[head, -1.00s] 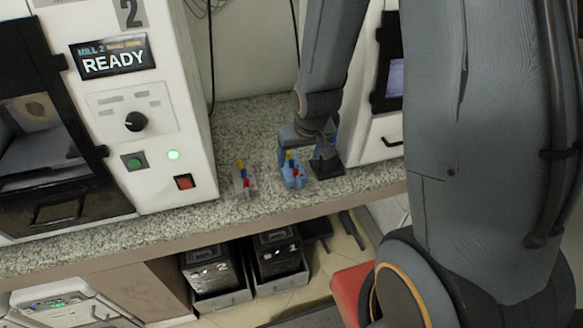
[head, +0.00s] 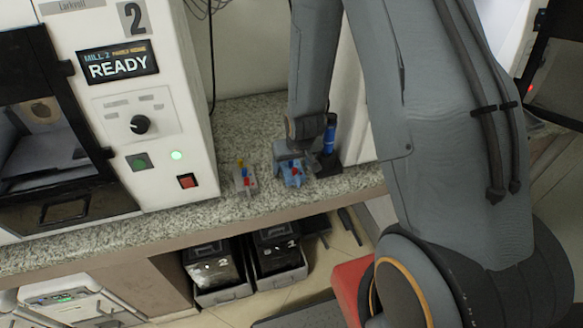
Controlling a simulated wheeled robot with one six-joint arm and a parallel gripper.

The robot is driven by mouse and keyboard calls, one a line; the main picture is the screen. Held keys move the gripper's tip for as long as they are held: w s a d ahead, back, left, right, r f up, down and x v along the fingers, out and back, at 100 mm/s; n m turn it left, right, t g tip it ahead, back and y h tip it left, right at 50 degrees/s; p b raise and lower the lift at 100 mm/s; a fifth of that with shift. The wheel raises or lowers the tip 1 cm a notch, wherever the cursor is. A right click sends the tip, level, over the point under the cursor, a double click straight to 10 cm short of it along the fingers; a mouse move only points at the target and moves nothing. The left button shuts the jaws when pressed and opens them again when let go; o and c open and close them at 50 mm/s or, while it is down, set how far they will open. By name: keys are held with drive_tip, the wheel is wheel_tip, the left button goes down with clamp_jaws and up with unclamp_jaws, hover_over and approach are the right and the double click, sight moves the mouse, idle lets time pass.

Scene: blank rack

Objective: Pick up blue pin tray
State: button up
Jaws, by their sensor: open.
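The blue pin tray (head: 292,180) stands on the speckled counter, with a red pin showing on it. My gripper (head: 294,162) is right above and behind the tray, open, and its body hides the tray's upper back part. I cannot tell whether the fingers touch the tray.
A grey pin tray (head: 241,183) with coloured pins stands just left. A blue cylinder on a dark stand (head: 329,150) is close on the right. Mill 2 (head: 140,110) rises at the left. Black bins (head: 215,266) sit below the counter (head: 130,232).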

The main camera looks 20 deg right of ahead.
drive_tip(key=shift+w+f, duration=0.1)
drive_tip(key=shift+f, duration=0.25)
drive_tip(key=c, duration=1.2)
drive_tip(key=shift+r, duration=0.15)
